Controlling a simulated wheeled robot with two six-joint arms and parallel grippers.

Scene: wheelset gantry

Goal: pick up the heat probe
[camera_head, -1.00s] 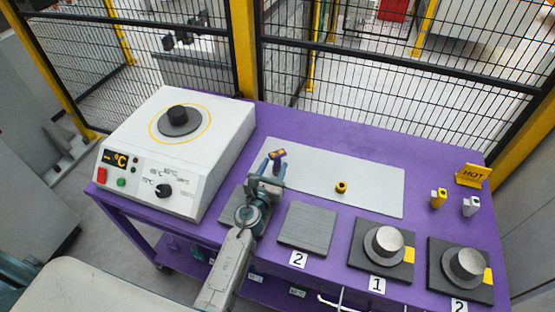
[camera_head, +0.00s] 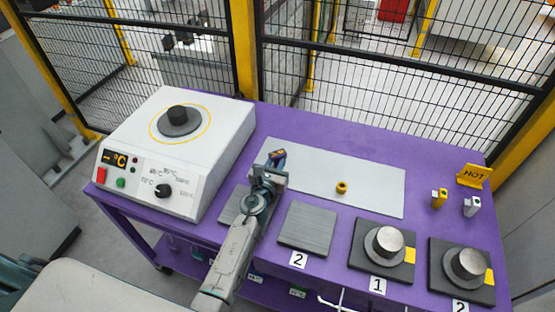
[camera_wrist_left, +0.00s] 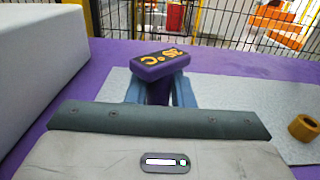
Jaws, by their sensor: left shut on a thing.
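The heat probe (camera_wrist_left: 160,62) is a dark purple device with an orange "°C" readout on its head. In the left wrist view it stands upright between the blue fingers of my left gripper (camera_wrist_left: 160,92), which is shut on it. In the head view the probe (camera_head: 277,157) shows just beyond my left gripper (camera_head: 272,170), over the left part of the light grey mat (camera_head: 370,190). The probe's lower part is hidden behind the gripper. My right gripper is not in view.
A white heater box (camera_head: 215,150) with a round plate stands at left. A yellow ring (camera_head: 341,188) lies on the mat. Two metal cylinders on dark plates (camera_head: 388,241), small yellow and white items, and a HOT sign (camera_head: 472,175) stand at right. A black mesh fence runs behind.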

